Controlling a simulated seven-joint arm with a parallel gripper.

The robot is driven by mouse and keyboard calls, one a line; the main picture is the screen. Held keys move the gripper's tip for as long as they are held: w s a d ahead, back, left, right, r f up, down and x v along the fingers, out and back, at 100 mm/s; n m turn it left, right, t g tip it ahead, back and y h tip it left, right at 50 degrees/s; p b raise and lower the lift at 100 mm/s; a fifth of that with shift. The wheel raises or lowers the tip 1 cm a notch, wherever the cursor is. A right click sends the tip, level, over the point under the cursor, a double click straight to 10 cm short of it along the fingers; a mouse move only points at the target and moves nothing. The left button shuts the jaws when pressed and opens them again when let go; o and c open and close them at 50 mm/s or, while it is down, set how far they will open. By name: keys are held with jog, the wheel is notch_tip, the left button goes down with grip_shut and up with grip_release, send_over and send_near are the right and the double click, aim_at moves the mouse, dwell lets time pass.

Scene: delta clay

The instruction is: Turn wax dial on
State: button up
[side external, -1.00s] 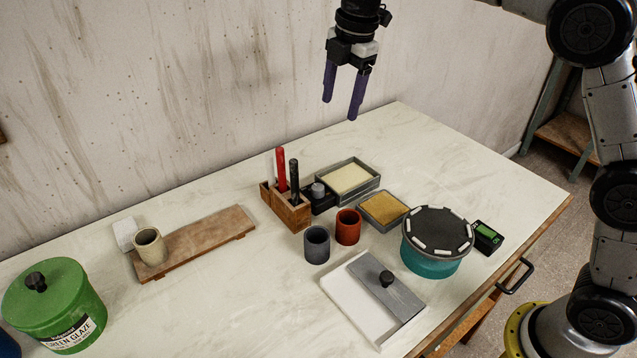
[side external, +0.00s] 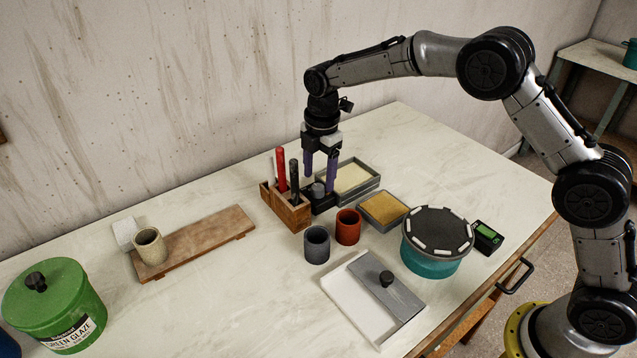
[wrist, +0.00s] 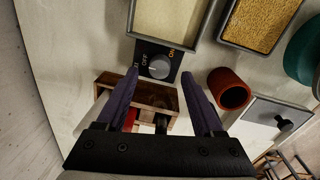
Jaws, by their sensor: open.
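The wax dial is a grey round knob (wrist: 158,68) on a small black base (wrist: 143,50) marked OFF and ON in the wrist view. In the side view the knob (side external: 318,189) sits beside the wax tray. The wax tray (side external: 373,187) holds pale wax behind the dial. My gripper (side external: 319,185) is open and points down over the dial. In the wrist view its two purple fingers (wrist: 158,78) lie left and right of the knob. I cannot tell whether either finger touches it. The dial's exact pointer direction is hard to read.
A wooden holder (side external: 292,214) with a red and a black tool stands close left of the dial. A red cup (side external: 348,227) and a grey cup (side external: 317,244) stand in front. A tan-filled tray (side external: 383,209) is at the right.

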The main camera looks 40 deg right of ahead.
aim_at(319, 187)
jog(key=shift+f, duration=1.55)
grip_shut()
